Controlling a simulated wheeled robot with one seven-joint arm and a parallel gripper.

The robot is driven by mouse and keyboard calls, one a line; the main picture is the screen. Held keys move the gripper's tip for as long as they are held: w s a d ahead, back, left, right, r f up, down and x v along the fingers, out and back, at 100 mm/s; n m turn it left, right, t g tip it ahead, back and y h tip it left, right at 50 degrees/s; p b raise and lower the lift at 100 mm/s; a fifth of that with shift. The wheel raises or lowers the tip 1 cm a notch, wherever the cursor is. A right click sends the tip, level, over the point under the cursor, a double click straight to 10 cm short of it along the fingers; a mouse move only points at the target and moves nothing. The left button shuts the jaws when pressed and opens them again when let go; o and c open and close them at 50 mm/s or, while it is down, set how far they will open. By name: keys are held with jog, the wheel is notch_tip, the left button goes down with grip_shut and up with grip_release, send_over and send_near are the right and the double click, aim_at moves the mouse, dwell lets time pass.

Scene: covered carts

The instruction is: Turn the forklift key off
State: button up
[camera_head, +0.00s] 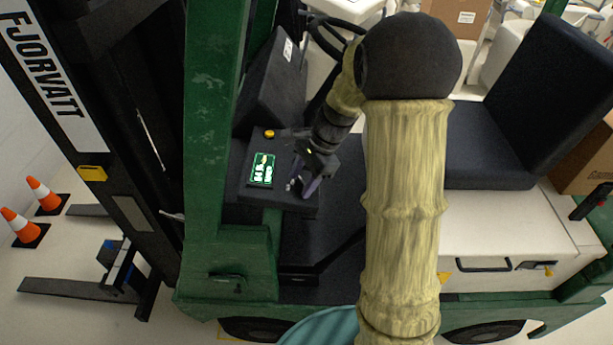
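The green forklift (213,130) stands side-on, with its dark control panel (243,190) left of the middle. The panel carries a lit green display (262,169) and a yellow button (269,133). A small light-coloured piece, which looks like the key (290,185), shows at the panel's right part, beside my gripper's fingertips. My gripper (301,186) is dark and reaches down to the panel from the upper right. The key is mostly hidden by the fingers, and I cannot tell its angle or whether the fingers touch it. The finger gap is too small to judge.
The steering wheel (328,40) is above and behind my gripper. The black seat (475,140) is at the right. The mast (120,150) and forks (75,290) are at the left, near orange cones (46,194). Boxes (455,18) stand behind.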

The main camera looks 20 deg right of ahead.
jog(key=c, duration=0.9)
jog(key=shift+d, duration=0.25)
jog(key=shift+a, duration=0.2)
jog(key=shift+d, duration=0.15)
jog(key=n, duration=0.3)
jog(key=n+g, duration=0.1)
jog(key=n, duration=0.1)
jog(key=shift+a+f+n+h, duration=0.1)
jog(key=shift+a+n+h, duration=0.15)
jog(key=shift+n+h, duration=0.05)
jog(key=n, duration=0.3)
jog(key=shift+n+g, duration=0.3)
jog(key=shift+g, duration=0.1)
jog(key=shift+n+h, duration=0.5)
jog(key=shift+n, duration=0.9)
